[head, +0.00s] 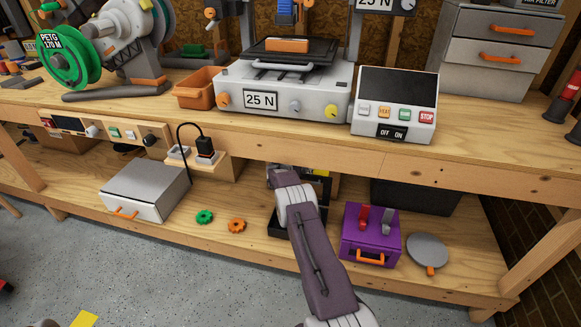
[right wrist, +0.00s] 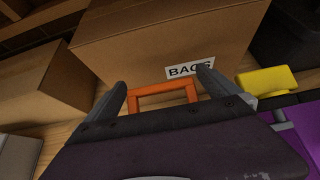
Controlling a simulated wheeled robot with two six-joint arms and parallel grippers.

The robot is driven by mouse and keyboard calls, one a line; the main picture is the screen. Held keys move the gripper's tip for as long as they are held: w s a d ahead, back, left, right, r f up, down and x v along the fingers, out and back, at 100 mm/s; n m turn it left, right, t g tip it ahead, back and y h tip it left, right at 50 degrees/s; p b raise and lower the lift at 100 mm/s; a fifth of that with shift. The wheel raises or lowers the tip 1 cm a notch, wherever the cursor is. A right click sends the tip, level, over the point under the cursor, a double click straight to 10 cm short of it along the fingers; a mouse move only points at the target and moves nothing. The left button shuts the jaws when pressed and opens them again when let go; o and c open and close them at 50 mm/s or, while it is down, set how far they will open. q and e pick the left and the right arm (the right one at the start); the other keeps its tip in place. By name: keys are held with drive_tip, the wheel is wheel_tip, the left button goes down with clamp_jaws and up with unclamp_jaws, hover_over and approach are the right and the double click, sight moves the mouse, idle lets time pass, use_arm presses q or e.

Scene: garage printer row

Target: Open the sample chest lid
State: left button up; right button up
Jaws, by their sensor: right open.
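No label marks a sample chest. A dark, low box (head: 283,226) on the lower shelf is mostly hidden behind my right arm in the head view. An upright orange handle (right wrist: 163,91) shows between the fingertips of my right gripper (right wrist: 162,80) in the right wrist view. The fingers are spread and stand on both sides of the handle; contact is not clear. What the handle sits on is hidden by my gripper. In the head view my right gripper (head: 281,176) reaches over the lower shelf. My left gripper is out of view.
A cardboard box (right wrist: 165,35) labelled BAGS stands behind the handle. A purple box (head: 370,243) with an orange handle and a grey disc (head: 427,252) lie to the right. A grey case (head: 147,189) stands left, beyond green and orange gears (head: 237,225). The worktop edge overhangs the shelf.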

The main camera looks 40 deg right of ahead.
drive_tip(key=shift+s+a+r, duration=0.15)
drive_tip(key=shift+a+r, duration=0.05)
drive_tip(key=shift+r, duration=0.1)
drive_tip(key=p+v, duration=0.2)
drive_tip(key=v, duration=0.6)
drive_tip(key=shift+f+p, duration=0.15)
drive_tip(key=shift+p, duration=0.25)
drive_tip(key=shift+s+a, duration=0.1)
